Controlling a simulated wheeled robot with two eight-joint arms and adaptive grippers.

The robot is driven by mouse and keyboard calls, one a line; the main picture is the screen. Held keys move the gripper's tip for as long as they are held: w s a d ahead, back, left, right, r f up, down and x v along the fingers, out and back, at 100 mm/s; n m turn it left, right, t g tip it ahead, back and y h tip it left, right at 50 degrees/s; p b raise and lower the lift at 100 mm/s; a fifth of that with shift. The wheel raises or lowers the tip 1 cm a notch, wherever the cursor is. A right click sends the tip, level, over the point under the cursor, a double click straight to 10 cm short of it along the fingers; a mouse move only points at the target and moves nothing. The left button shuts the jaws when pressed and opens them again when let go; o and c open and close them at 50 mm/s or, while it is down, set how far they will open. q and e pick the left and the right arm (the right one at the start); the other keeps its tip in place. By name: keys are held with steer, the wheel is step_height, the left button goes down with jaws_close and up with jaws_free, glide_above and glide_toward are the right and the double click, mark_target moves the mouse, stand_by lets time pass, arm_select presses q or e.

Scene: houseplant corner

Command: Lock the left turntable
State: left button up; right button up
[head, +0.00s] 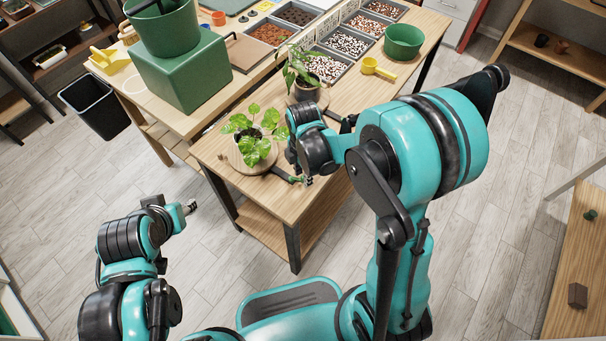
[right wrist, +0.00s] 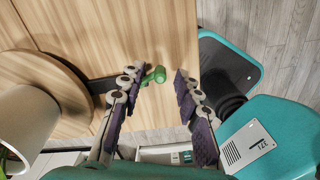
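The left turntable (head: 258,171) is a round wooden disc on the wooden bench, bearing a leafy plant (head: 254,146) in a pale pot. In the right wrist view the turntable (right wrist: 62,88) shows at left with the white pot (right wrist: 25,125). A black lever (right wrist: 104,85) reaches out from under the disc and ends in a green knob (right wrist: 155,75). My right gripper (right wrist: 158,82) is open, its fingers on either side of the knob, with a gap to the right finger. Contact with the left finger is unclear. My left gripper (head: 189,207) is empty, off the bench; its opening is too small to judge.
A second potted plant (head: 303,80) stands farther back, right of the left one. A black bin (head: 95,107) stands on the floor at left.

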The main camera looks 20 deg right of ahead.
jaws_close()
steer(key=shift+s+a+m, duration=0.15)
steer(key=shift+s+m, duration=0.05)
steer(key=shift+m, duration=0.45)
steer(key=shift+s+a+m, duration=0.1)
steer(key=shift+s+m, duration=0.05)
steer(key=shift+m, duration=0.5)
jaws_free()
